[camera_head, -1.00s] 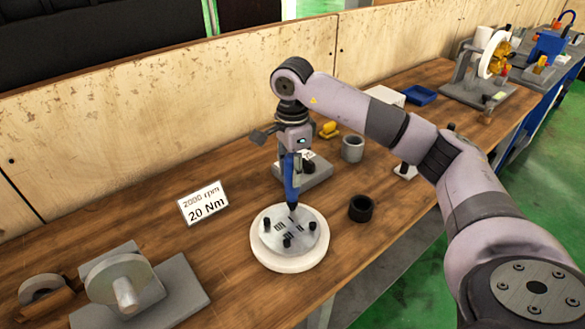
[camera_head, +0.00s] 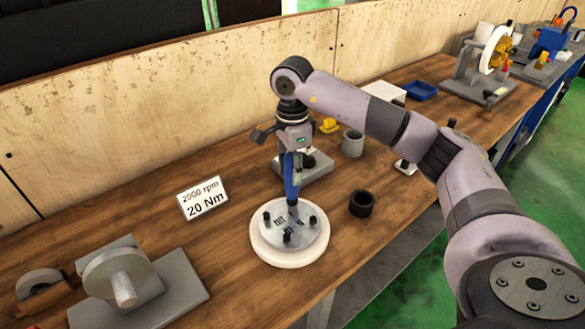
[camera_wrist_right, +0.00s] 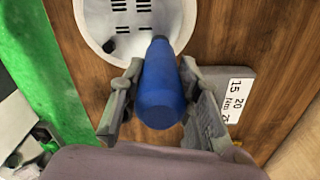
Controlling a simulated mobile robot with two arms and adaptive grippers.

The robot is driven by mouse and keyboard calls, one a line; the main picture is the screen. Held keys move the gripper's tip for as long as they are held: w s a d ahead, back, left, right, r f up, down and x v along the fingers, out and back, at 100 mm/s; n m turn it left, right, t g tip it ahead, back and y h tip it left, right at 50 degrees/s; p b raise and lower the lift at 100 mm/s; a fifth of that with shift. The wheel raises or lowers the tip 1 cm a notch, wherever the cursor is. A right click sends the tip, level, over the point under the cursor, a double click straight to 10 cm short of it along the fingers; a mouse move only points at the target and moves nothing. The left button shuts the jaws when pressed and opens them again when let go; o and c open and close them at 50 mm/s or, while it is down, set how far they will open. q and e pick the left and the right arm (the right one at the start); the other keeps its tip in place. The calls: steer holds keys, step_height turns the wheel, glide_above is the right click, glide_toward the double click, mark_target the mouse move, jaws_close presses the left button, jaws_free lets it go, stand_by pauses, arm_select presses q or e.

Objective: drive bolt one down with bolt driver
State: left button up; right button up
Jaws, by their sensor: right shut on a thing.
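The blue bolt driver (camera_head: 291,182) stands nearly upright in my right gripper (camera_head: 293,157), which is shut on it. The right wrist view shows the driver's blue body (camera_wrist_right: 160,95) between the two fingers. Its lower end is at the far side of the metal plate (camera_head: 296,236) on the white round base (camera_head: 290,257). Black bolts stand up from the plate at its left (camera_head: 267,217), front (camera_head: 287,238) and right (camera_head: 312,219). The bolt under the driver tip is hidden, so I cannot tell how they meet. My left gripper is out of view.
A black ring (camera_head: 361,204) lies right of the base, with a grey cup (camera_head: 352,144) behind. A sign (camera_head: 203,197) reads 2000 rpm, 20 Nm. A grey fixture with a round disc (camera_head: 117,275) stands at the front left. A wooden panel (camera_head: 150,100) closes the back.

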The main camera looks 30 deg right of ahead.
steer(key=shift+f+b, duration=0.35)
steer(key=shift+f, duration=0.05)
stand_by(0.4)
steer(key=shift+o, duration=0.2)
steer(key=shift+s+f, duration=0.15)
steer(key=shift+f, duration=0.15)
stand_by(1.3)
steer(key=shift+r, duration=0.1)
steer(key=shift+r+p, duration=0.45)
steer(key=shift+r, duration=0.3)
steer(key=shift+r+p, duration=1.45)
steer(key=shift+r, duration=0.9)
steer(key=shift+c, duration=0.2)
steer(key=shift+w, duration=0.2)
